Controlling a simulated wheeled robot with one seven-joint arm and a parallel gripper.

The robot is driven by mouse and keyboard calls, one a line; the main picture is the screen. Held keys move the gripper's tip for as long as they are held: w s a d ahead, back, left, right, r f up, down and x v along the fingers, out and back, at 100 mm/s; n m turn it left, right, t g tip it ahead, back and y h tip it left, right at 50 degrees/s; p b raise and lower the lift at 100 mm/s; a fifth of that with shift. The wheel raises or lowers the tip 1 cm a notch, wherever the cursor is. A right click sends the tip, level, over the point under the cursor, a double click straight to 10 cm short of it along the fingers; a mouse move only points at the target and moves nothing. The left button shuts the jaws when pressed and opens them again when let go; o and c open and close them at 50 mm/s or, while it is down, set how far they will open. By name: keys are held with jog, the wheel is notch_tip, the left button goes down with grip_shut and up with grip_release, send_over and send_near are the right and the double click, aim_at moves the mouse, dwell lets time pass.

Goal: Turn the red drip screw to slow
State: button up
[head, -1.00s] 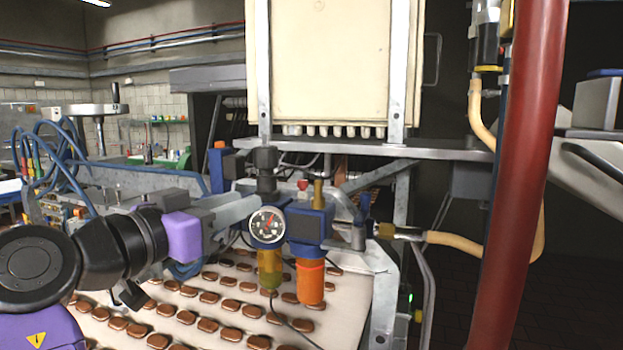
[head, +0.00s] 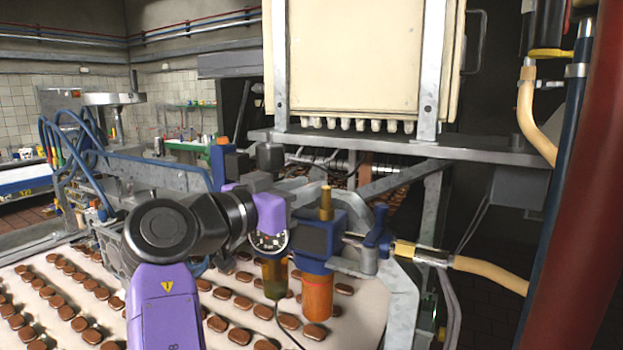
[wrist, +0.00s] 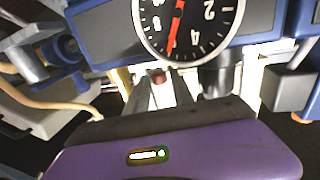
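The red drip screw (wrist: 158,77) shows in the wrist view as a small red knob just below the round gauge (wrist: 187,25), which has a black dial and a red needle. My gripper (wrist: 163,86) points at it. Its two grey fingers stand apart with a bright gap between them, and the red knob is at or just beyond their tips. I cannot tell whether they touch it. In the head view, my purple gripper body hides the screw and covers part of the gauge (head: 269,241), beside the blue unit with a brass post (head: 326,203).
An amber bowl (head: 275,278) and an orange bowl (head: 317,296) hang under the blue units. A conveyor (head: 372,330) with rows of brown biscuits lies below. A cream hopper (head: 352,55) stands above. A tan hose (head: 490,272) runs right, near a red post (head: 575,200).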

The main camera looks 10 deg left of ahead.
jog(key=shift+x, duration=0.85)
grip_shut()
jog(key=shift+d+f+n+t+y, duration=0.1)
jog(key=shift+f+n+t+y, duration=0.15)
jog(key=shift+n+y, duration=0.2)
jog(key=shift+r+n+t+y, duration=0.15)
jog(key=shift+n+t+y, duration=0.75)
jog(key=shift+y, duration=0.75)
grip_release()
